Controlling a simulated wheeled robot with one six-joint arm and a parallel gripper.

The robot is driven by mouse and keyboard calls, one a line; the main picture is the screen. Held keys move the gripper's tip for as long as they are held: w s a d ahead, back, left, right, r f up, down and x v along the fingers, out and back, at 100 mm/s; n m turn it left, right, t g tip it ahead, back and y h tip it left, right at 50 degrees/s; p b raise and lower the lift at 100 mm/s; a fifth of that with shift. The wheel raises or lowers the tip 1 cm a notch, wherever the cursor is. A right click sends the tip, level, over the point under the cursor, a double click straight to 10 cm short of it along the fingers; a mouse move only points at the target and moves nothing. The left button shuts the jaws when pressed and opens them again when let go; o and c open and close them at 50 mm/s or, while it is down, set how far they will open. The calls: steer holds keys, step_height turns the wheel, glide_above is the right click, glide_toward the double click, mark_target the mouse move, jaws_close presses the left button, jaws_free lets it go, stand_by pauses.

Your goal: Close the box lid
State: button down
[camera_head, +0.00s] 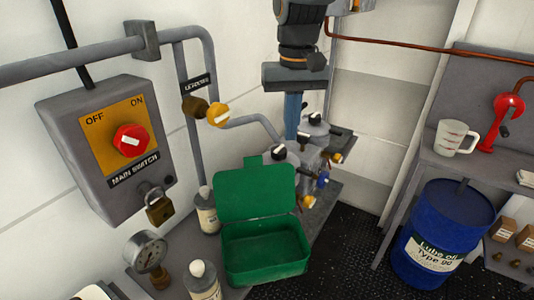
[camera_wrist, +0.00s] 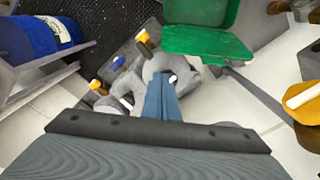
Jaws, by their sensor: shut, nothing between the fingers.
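The green box (camera_head: 265,265) sits open on the grey bench. Its green lid (camera_head: 256,192) stands raised and leaning back at the rear edge, with a small tab on top. The inside of the box looks empty. My gripper (camera_head: 291,136) points down behind and to the right of the lid, apart from it. Its blue fingers are together with nothing between them. In the wrist view, the fingers (camera_wrist: 161,85) are closed, and the lid (camera_wrist: 207,42) and part of the box (camera_wrist: 203,12) show beyond them at the top, cut off by the frame.
Grey valves (camera_head: 312,135) with coloured knobs stand close to my gripper. White bottles (camera_head: 207,212) and a pressure gauge (camera_head: 148,250) are left of the box. A switch box (camera_head: 105,150) and pipes are on the wall. A blue drum (camera_head: 442,230) stands right.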

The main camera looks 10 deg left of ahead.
steer(key=a+r, duration=0.3)
steer(key=a, duration=0.3)
steer(key=shift+n, duration=0.4)
step_height(320, 180, down, 9)
steer(key=p, duration=0.2)
steer(key=shift+s+a+f+p, duration=0.1)
steer(key=shift+s+f+p, duration=0.1)
steer(key=shift+p, duration=0.2)
steer(key=shift+s+d+r+p, duration=0.25)
steer(key=shift+s+r+p, duration=0.1)
steer(key=shift+s, duration=0.2)
steer(key=shift+s+d+r+p, duration=0.2)
steer(key=shift+s+p, duration=0.15)
steer(key=shift+s, duration=0.15)
steer(key=shift+s+d, duration=0.25)
steer(key=shift+s, duration=0.35)
steer(key=shift+d, duration=0.1)
